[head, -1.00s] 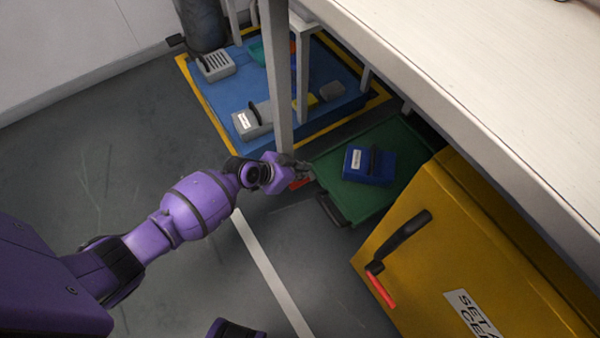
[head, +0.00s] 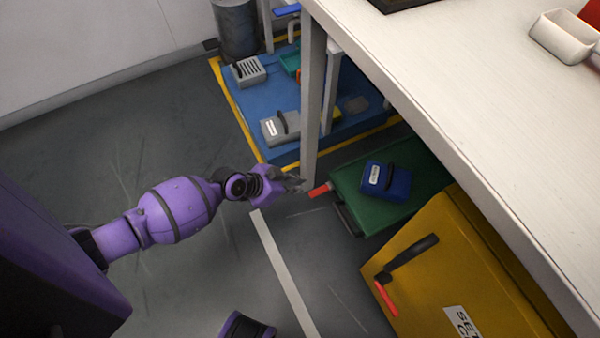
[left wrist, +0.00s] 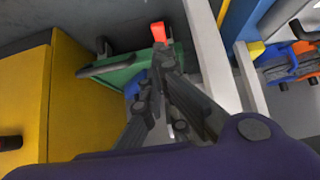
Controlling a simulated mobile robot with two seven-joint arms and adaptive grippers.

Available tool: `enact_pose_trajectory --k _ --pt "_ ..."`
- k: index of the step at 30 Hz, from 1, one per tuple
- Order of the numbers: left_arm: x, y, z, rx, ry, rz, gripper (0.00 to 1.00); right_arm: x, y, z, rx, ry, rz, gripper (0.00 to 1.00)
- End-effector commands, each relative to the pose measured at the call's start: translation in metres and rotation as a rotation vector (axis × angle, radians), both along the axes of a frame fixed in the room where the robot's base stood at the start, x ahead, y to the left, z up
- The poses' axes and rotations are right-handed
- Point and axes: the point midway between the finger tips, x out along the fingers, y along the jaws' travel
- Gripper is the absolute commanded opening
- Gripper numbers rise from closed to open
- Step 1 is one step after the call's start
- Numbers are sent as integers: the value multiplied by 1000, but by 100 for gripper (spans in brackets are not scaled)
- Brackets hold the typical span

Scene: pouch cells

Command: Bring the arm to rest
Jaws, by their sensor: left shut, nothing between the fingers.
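My left arm (head: 178,209) reaches in from the left in the head view, low over the grey floor. Its gripper (head: 297,184) is shut and empty, beside the table's leg and left of the green case. In the left wrist view the gripper's dark fingers (left wrist: 160,82) come together with nothing seen between them. My right gripper does not show.
A white table (head: 450,80) stands at right with a leg (head: 312,100) close to my gripper. Under it are a green case (head: 350,185) with a blue box (head: 386,181) on top, and a yellow cabinet (head: 450,260). A blue platform (head: 250,95) lies behind. Floor at left is clear.

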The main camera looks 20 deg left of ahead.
Motion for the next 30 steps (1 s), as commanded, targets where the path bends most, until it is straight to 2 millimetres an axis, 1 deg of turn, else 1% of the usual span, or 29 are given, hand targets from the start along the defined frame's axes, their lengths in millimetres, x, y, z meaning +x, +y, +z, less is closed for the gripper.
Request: enact_pose_trajectory --k 15,19,20,21,23,25,26,27,29,30 --pt "0 0 0 -1 1 1 0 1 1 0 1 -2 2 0" --pt "1 1 0 -15 14 34 0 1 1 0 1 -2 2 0" --pt "4 0 3 -15 8 40 0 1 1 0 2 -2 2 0" --pt "9 -3 11 -13 -7 44 0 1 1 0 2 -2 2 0" --pt "12 -15 22 -19 -32 51 0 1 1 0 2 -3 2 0" --pt "-2 -28 26 -28 -43 67 0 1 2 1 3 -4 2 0" --pt "-14 -33 26 -31 -42 78 0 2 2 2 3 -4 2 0" --pt "-30 -39 27 -37 -40 93 0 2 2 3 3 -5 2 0" --pt "-53 -45 27 -44 -36 118 0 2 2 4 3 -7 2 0" --pt "-69 -48 28 -48 -31 136 0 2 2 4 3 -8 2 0"
